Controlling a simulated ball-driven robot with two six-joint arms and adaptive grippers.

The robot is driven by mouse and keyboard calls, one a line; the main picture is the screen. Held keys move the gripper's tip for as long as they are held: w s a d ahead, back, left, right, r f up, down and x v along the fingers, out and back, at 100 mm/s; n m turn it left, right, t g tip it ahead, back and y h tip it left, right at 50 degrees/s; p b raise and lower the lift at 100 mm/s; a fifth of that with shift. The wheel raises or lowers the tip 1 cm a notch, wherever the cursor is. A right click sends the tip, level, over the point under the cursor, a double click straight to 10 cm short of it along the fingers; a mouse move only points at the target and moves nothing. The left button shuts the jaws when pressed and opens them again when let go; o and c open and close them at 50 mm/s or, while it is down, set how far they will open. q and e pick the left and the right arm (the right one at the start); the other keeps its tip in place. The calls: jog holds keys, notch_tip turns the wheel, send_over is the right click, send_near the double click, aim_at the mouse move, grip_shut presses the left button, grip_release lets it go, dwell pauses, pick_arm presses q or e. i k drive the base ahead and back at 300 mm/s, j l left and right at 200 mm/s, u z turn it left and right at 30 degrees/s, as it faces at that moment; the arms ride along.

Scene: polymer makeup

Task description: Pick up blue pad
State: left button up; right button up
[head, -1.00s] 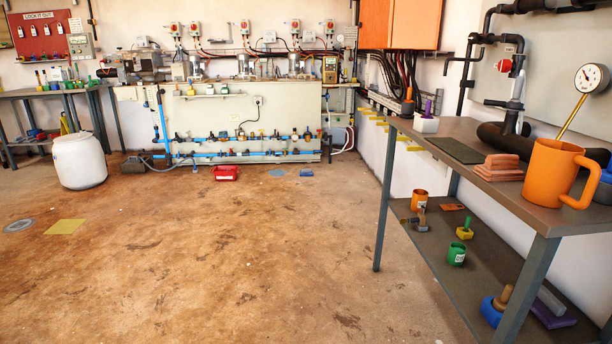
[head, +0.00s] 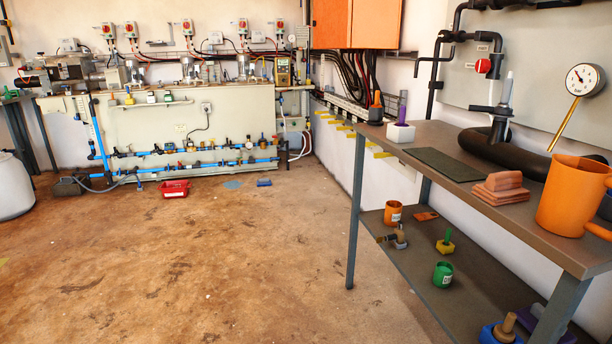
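Neither of my grippers shows in the head view. Several blue things could be the blue pad. A small dark-blue block (head: 264,182) lies on the floor near the pump bench, and a flat blue-grey disc (head: 232,184) lies left of it. A blue piece (head: 605,206) is partly hidden behind the orange mug at the right edge. A blue base with a brown knob (head: 500,333) sits on the lower shelf. I cannot tell which of these is the pad.
A metal table (head: 440,139) with a lower shelf stands at the right, holding an orange mug (head: 572,195), stacked pink pads (head: 500,188) and a dark green mat (head: 450,163). A red tray (head: 175,188) is on the floor. The brown floor is clear in the middle.

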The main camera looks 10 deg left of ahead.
aim_at(265, 182)
jog(key=i+j+u, duration=0.4)
jog(key=i, duration=0.6)
jog(key=i+u, duration=0.35)
jog(key=i, duration=3.1)
jog(key=i+j+z, duration=0.15)
jog(key=i+z, duration=0.35)
jog(key=i+j+z, duration=0.45)
jog(key=i, duration=0.2)
jog(key=i+j+z, duration=0.85)
jog(key=j+z, duration=0.15)
jog(key=j, duration=0.15)
jog(key=i+j+z, duration=0.25)
jog(key=j+z, duration=0.25)
jog(key=j, duration=0.3)
